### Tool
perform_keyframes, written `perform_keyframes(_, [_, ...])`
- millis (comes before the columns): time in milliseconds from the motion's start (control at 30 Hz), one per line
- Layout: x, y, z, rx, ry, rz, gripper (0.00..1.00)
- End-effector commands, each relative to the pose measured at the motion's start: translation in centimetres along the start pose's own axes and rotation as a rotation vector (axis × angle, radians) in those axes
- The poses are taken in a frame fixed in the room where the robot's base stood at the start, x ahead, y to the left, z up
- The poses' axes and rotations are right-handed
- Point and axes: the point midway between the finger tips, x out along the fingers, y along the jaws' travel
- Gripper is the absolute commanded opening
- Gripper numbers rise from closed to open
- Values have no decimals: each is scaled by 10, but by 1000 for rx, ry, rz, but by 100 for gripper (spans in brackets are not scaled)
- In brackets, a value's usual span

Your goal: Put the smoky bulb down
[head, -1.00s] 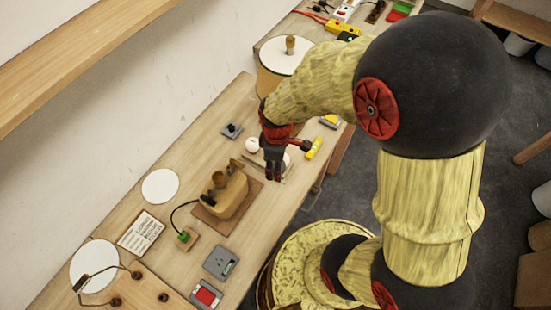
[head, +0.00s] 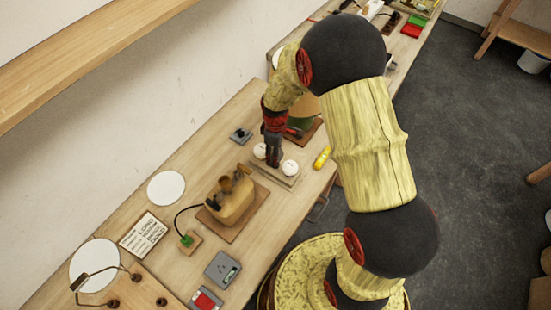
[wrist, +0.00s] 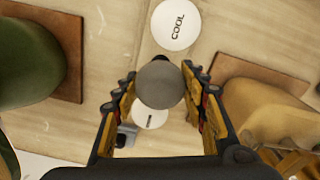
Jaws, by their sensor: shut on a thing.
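My gripper (head: 273,158) reaches down at the small wooden rack (head: 286,180) in the head view. In the wrist view my gripper (wrist: 161,95) is shut on the smoky bulb (wrist: 159,84), a grey ball between the two fingers. A white round bulb marked COOL (wrist: 176,24) lies just beyond it. A second white round bulb (wrist: 150,118) is partly hidden behind the smoky bulb. In the head view the white bulbs stand on either side of my fingers, one left (head: 260,151) and one right (head: 290,168). Whether the smoky bulb touches the rack I cannot tell.
A tan lamp body (head: 232,200) on a brown board stands left of the rack. A green body (wrist: 30,60) on another board stands on the other side. A yellow item (head: 322,158) lies near the table's front edge. A small grey switch block (head: 240,136) sits toward the wall.

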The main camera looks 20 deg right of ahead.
Motion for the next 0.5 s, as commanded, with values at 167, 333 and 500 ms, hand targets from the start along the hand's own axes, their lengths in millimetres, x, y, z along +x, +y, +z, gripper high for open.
perform_keyframes(167, [27, -1, 1, 0, -2, -3, 2])
perform_keyframes(333, [30, -1, 0, 0, 0, 0, 2])
perform_keyframes(500, [31, -1, 0, 0, -1, -1, 2])
